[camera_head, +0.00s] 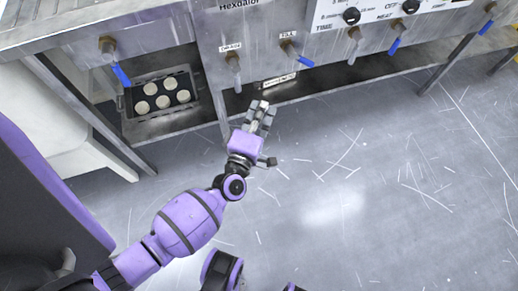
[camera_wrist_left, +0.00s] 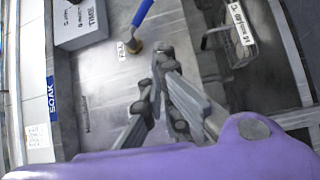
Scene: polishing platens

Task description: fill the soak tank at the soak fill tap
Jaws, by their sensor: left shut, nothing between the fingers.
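In the head view, a tap with a blue lever (camera_head: 303,60) sits on the steel front panel beside a small label that seems to read FILL (camera_head: 288,35). The wrist view shows a blue lever (camera_wrist_left: 142,12) on a brass fitting, with a small label (camera_wrist_left: 125,48) beside it. A blue SOAK label (camera_wrist_left: 52,98) is at the left there. My left gripper (camera_head: 262,108) is below the panel, apart from the tap. Its fingers (camera_wrist_left: 160,68) are shut and empty. The inside of the soak tank is hidden. My right gripper is out of view.
A grey-handled tap (camera_head: 234,62) is left of the blue-levered one. More blue-levered taps (camera_head: 120,74) line the bench front. A tray of pale discs (camera_head: 131,109) is on the lower shelf. A white tub (camera_head: 75,130) stands left. The scratched floor (camera_head: 350,190) is clear.

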